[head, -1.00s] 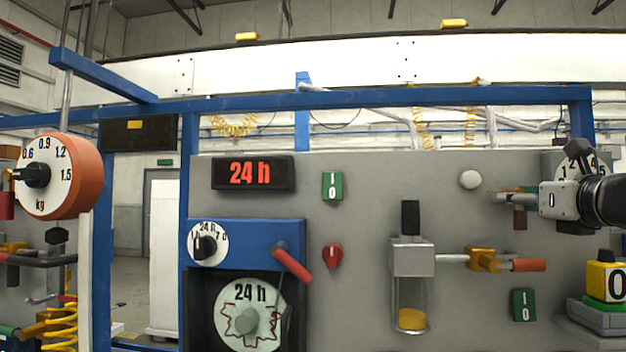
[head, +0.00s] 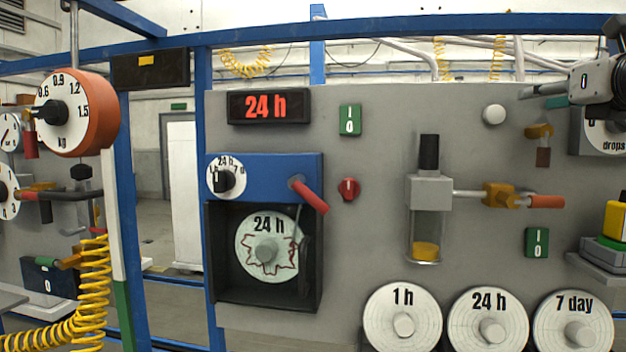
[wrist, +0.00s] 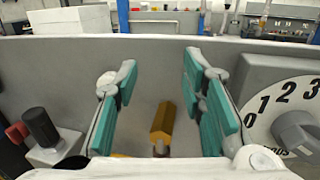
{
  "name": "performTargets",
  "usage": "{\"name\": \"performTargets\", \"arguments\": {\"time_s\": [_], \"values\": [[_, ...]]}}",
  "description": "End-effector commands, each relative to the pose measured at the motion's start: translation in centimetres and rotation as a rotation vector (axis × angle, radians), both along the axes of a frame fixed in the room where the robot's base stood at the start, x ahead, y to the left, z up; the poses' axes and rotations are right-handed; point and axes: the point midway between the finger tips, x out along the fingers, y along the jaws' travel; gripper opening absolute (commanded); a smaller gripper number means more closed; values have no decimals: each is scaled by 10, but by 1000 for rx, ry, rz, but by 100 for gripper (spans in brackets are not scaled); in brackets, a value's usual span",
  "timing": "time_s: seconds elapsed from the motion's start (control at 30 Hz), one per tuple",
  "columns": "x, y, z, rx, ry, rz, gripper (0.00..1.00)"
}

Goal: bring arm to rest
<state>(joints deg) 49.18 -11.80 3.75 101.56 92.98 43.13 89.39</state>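My gripper shows at the upper right of the head view (head: 545,96), with teal finger pads, in front of the grey panel (head: 395,120). In the wrist view my gripper (wrist: 160,95) is open, with a wide gap between the two pairs of teal pads and nothing held. A yellow valve handle (wrist: 162,122) shows through the gap, lower down on the panel. In the head view this handle (head: 540,130) hangs just below my gripper, apart from it. The drops dial (head: 603,138) is right of the handle, partly hidden by my arm.
A white button (head: 494,114) lies left of my gripper. A glass cylinder (head: 425,225) with a yellow valve (head: 497,195) juts from the panel. Charts marked 1 h (head: 403,300), 24 h (head: 489,300) and 7 day (head: 573,300) line the bottom. A scale dial (head: 72,112) hangs left.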

Motion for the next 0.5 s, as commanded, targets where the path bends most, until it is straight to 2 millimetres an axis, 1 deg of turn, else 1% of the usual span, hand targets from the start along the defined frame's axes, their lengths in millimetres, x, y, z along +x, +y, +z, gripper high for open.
{"name": "performTargets", "arguments": {"time_s": [0.07, 0.13, 0.17, 0.23, 0.27, 0.3, 0.37, 0.4, 0.47, 0.5], "values": [[0, 5, -3, -18, 11, 9, 37], [1, 18, -10, -70, 37, 32, 37], [0, 26, -15, -104, 56, 47, 37], [-2, 51, -31, -218, 109, 96, 37], [-3, 63, -41, -278, 137, 125, 37], [-7, 82, -54, -370, 174, 167, 37], [-16, 110, -77, -526, 230, 245, 37], [-24, 129, -94, -637, 265, 302, 37], [-39, 156, -120, -810, 312, 398, 37], [-51, 173, -138, -931, 338, 470, 37]]}}
